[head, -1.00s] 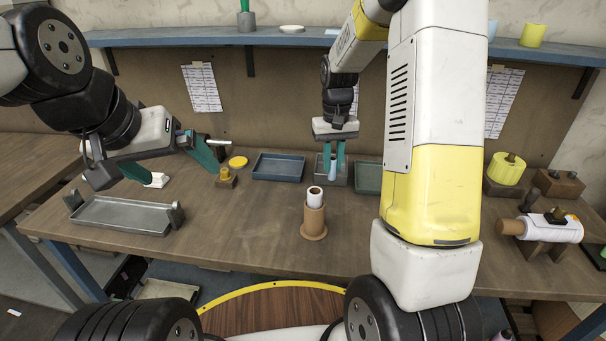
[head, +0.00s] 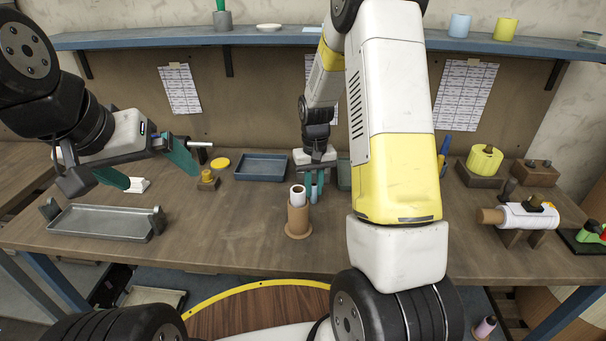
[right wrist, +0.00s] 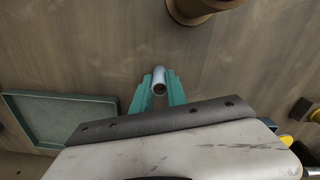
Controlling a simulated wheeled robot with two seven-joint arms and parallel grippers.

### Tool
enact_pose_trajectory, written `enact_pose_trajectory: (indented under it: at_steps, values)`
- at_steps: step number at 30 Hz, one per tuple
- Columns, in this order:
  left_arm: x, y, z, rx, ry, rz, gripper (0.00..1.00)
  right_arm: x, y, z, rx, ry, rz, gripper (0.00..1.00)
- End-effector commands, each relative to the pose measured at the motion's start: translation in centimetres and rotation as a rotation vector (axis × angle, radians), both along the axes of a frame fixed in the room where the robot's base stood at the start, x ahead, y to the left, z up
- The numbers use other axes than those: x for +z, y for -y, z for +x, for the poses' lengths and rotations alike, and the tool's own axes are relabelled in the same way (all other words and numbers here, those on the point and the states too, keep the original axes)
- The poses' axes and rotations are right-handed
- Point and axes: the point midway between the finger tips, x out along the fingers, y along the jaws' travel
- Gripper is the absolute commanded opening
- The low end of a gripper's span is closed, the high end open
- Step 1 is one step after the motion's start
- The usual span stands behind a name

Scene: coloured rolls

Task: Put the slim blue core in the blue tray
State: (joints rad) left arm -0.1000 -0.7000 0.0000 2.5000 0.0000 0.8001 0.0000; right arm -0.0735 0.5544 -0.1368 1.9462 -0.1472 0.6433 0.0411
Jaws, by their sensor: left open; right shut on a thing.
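The slim blue core (right wrist: 159,82) is pale blue and hollow. It stands between the teal fingers of my right gripper (right wrist: 160,92), which is shut on it; in the head view that gripper (head: 313,188) is just right of and behind the brown stand. The blue tray (head: 262,178) lies on the bench left of that gripper and further back, and looks empty. My left gripper (head: 155,172) is open and empty above the left of the bench, near the metal tray.
A brown stand (head: 298,222) holding a white roll (head: 298,192) is close to the right gripper. A green tray (right wrist: 70,98) lies beside it. A metal tray (head: 100,222) and a yellow disc (head: 220,162) are at left. A wrapped roll (head: 525,216) is at right.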

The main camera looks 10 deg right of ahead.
Motion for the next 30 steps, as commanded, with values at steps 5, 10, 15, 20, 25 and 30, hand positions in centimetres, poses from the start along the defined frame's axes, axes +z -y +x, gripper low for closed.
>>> enact_pose_trajectory:
  at_steps: [5,10,15,20,25,30]
  values:
    - [0.0,0.0,0.0,0.0,0.0,0.0,1.0,-0.3,0.0,0.0,0.0,-0.001,0.0,0.34]
    - [0.0,0.0,0.0,0.0,0.0,0.0,1.0,-0.2,0.0,0.0,0.0,-0.001,0.0,0.4]
    - [0.0,0.0,0.0,0.0,0.0,0.0,1.0,-0.2,0.0,0.0,0.0,0.0,0.0,0.4]
    - [0.0,0.0,0.0,0.0,0.0,0.0,1.0,1.1,0.0,0.1,0.0,0.003,0.0,0.4]
    - [0.0,0.0,0.0,0.0,0.0,0.0,1.0,4.6,0.0,0.2,0.0,0.006,0.0,0.4]
    - [0.0,0.0,0.0,0.0,0.0,0.0,1.0,8.3,0.0,0.1,0.0,0.005,0.0,0.4]
